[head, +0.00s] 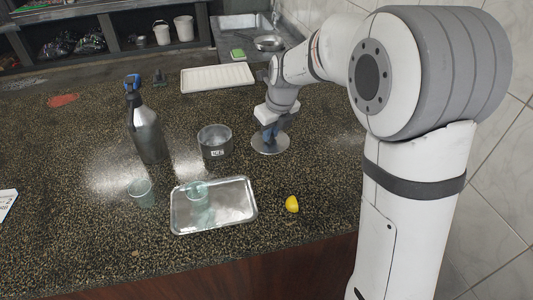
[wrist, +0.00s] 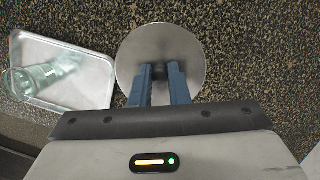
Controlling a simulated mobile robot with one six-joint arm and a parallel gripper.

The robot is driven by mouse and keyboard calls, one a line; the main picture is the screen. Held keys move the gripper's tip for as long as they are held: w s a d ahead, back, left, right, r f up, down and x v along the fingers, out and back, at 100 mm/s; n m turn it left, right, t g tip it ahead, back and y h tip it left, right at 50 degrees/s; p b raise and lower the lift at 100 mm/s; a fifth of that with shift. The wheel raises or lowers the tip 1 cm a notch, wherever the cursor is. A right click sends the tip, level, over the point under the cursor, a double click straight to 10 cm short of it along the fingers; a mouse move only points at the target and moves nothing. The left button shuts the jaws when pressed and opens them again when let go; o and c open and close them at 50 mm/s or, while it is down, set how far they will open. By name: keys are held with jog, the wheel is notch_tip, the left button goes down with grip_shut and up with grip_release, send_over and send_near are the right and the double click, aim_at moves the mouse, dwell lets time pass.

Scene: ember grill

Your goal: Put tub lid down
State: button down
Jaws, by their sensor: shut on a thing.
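The tub lid is a round grey metal disc (head: 270,146) to the right of the tub. My gripper (head: 271,132) is above its middle and shut on it, with the blue fingers pointing down. In the wrist view the lid (wrist: 160,50) lies flat beyond the fingertips of my gripper (wrist: 159,75), which hide the part they grip. I cannot tell whether the lid touches the counter. The tub (head: 215,143) is an open grey round container with a small label, standing upright on the counter just left of the lid.
A metal tray (head: 237,220) holding a clear glass (head: 197,194) is in front. A second glass (head: 141,192) and a spray bottle (head: 147,130) stand left. A yellow lemon piece (head: 292,204) lies nearer the front edge. A white ribbed tray (head: 217,77) is behind. Speckled counter around the lid is clear.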

aim_at(273, 141)
jog(key=x, duration=0.4)
jog(key=d+x, duration=0.1)
jog(key=x, duration=0.1)
jog(key=shift+s+f, duration=0.15)
jog(key=shift+s, duration=0.25)
jog(key=shift+s+f+p, duration=0.1)
jog(key=shift+f+p, duration=0.2)
jog(key=shift+f, duration=1.55)
jog(key=shift+f, duration=0.15)
jog(key=c, duration=1.4)
grip_release()
jog(key=v, duration=1.1)
jog(key=shift+s+d+r, duration=0.15)
jog(key=shift+s+r, duration=0.1)
jog(key=shift+r, duration=0.45)
